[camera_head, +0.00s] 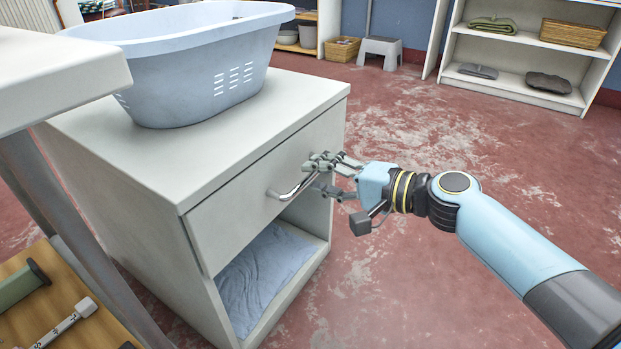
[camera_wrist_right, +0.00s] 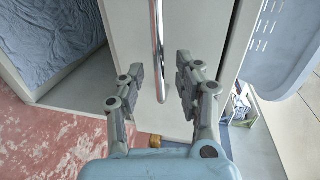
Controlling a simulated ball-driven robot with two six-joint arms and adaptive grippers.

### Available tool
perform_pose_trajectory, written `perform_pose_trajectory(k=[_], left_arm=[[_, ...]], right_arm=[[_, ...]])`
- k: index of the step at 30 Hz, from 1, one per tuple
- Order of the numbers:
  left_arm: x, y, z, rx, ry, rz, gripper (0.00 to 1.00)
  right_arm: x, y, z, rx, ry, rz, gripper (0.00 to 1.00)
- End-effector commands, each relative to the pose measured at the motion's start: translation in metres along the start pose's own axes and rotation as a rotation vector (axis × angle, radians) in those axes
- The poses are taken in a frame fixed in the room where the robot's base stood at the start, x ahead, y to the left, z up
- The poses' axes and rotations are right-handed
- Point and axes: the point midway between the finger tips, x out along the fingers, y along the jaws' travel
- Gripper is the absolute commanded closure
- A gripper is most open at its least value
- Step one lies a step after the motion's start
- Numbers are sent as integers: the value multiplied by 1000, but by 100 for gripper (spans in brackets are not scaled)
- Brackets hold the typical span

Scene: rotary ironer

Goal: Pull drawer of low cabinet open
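The low cabinet (camera_head: 150,225) is white, with one drawer (camera_head: 235,212) above an open compartment. The drawer front looks flush with the cabinet. Its metal bar handle (camera_head: 290,189) also shows in the right wrist view (camera_wrist_right: 157,45). My right gripper (camera_head: 322,174) is at the far end of the handle. In the right wrist view its fingers (camera_wrist_right: 160,67) are open, one on each side of the bar, with a gap visible on both sides. The fingers partly hide the handle's far end in the head view. My left gripper is not in view.
A light blue basket (camera_head: 190,70) stands on the cabinet top. A blue cloth (camera_head: 262,280) lies in the open compartment. A white table (camera_head: 50,80) is at the left. Floor (camera_head: 420,130) in front of the drawer is clear except for my right arm.

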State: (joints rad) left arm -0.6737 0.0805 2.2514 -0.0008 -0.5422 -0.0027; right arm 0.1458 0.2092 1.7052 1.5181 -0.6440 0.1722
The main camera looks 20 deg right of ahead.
Motion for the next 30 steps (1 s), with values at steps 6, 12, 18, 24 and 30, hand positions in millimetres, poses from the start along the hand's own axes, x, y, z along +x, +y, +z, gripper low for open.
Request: perform_pose_trajectory(k=[6,12,18,24,30], left_arm=[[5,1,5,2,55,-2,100],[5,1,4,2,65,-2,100],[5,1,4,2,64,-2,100],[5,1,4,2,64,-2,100],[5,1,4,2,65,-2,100]], right_arm=[[22,1,0,2,0,0,66],[24,1,0,0,0,2,66],[24,1,0,0,0,1,79],[23,1,0,0,0,1,100],[23,1,0,0,0,1,100]])
